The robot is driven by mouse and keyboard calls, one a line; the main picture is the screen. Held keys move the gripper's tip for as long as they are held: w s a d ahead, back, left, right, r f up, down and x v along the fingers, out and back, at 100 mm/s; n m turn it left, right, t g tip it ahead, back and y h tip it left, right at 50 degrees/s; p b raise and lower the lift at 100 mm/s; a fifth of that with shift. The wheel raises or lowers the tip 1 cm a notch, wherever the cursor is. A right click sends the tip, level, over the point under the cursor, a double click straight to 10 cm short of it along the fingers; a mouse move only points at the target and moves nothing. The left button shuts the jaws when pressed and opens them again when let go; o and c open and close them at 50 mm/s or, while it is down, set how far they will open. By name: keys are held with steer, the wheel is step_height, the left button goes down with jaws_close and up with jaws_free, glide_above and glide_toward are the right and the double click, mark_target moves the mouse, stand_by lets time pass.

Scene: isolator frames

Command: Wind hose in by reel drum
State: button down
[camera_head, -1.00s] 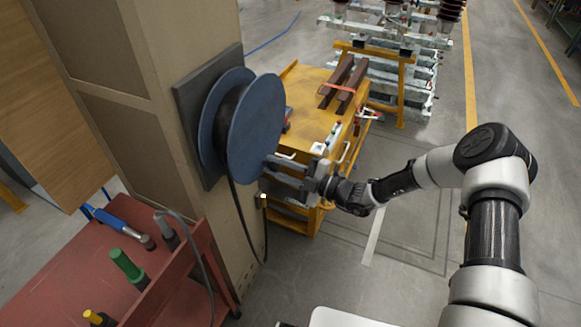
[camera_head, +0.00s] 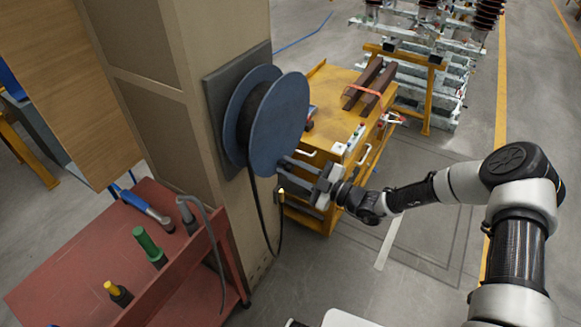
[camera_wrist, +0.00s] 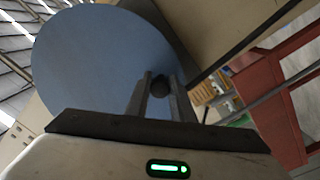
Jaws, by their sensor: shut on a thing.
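The blue reel drum (camera_head: 279,125) is mounted on a dark plate on the side of a beige pillar. The black hose (camera_head: 262,222) hangs from the drum in a loop. Its end with a small yellowish tip (camera_head: 281,191) hangs below my gripper. My gripper (camera_head: 284,168) is at the lower edge of the drum's outer disc. In the wrist view, the fingers (camera_wrist: 160,98) stand on either side of a dark round knob (camera_wrist: 159,87) in front of the blue disc. The hose is not clearly seen in the wrist view.
A red cart (camera_head: 85,255) with several tools stands at the lower left beside the pillar (camera_head: 205,80). A yellow workbench (camera_head: 340,115) is close behind the drum and gripper. Open grey floor (camera_head: 430,215) lies to the right.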

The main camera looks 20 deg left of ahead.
steer(key=c, duration=1.5)
jaws_free()
steer(key=shift+c, duration=0.2)
steer(key=s+d+b, duration=0.1)
steer(key=s+d, duration=0.2)
steer(key=d, duration=1.4)
steer(key=shift+d+f+b, duration=0.15)
steer(key=shift+f+b, duration=0.05)
steer(key=shift+b, duration=0.2)
